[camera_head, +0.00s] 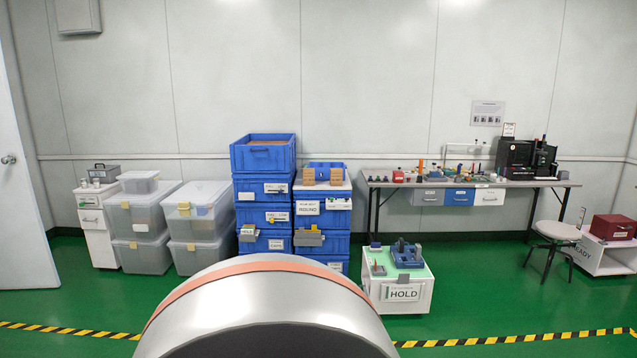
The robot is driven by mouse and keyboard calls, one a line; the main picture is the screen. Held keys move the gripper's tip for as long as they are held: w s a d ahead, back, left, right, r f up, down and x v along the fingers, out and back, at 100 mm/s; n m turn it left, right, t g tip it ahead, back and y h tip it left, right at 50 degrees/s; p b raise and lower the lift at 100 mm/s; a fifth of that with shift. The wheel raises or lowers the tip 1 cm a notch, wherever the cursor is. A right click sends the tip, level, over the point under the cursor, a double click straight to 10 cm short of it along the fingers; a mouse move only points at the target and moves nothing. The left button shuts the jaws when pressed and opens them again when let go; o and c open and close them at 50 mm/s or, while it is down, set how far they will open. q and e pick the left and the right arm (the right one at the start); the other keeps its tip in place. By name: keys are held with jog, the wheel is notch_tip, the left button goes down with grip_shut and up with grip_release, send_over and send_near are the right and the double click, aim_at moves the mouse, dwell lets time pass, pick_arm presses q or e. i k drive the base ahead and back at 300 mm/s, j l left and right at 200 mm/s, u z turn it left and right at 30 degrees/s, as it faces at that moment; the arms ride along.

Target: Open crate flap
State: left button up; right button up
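Blue crates stand in two stacks against the back wall, left of the picture's middle. The left stack has an open-topped blue crate (263,153) on top and labelled crates (250,216) below it. The right stack (315,192) is a little lower, with small tan blocks on top and labels and small latch-like parts on its fronts. Which crate has the flap, and whether any flap is open, I cannot tell at this size. Neither of my grippers is in view.
Clear plastic bins (199,211) and a white drawer cabinet (97,222) stand left of the crates. A white HOLD box (415,298) stands in front at right. A workbench (373,185) and stool (557,231) are farther right. A rounded white part of mine covers the bottom middle. Green floor is open.

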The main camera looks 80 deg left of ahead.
aim_at(253, 157)
jog(key=j+u, duration=0.15)
jog(key=u, duration=0.3)
jog(key=i+j+u, duration=0.1)
jog(key=u, duration=0.4)
jog(key=j+u, duration=0.15)
jog(key=u, duration=0.3)
jog(key=i+j+u, duration=0.3)
jog(key=i+u, duration=0.2)
jog(key=i+j+u, duration=0.15)
jog(key=i+u, duration=0.35)
jog(key=i+l+u, duration=0.1)
jog(key=i+u, duration=0.15)
jog(key=i, duration=1.45)
jog(key=i+j+z, duration=0.1)
jog(key=i+j, duration=0.35)
jog(key=j, duration=0.25)
jog(key=i+j+z, duration=0.25)
jog(key=i+j, duration=0.2)
jog(key=j, duration=0.25)
jog(key=i+j, duration=0.2)
jog(key=j, duration=0.2)
jog(key=z, duration=0.05)
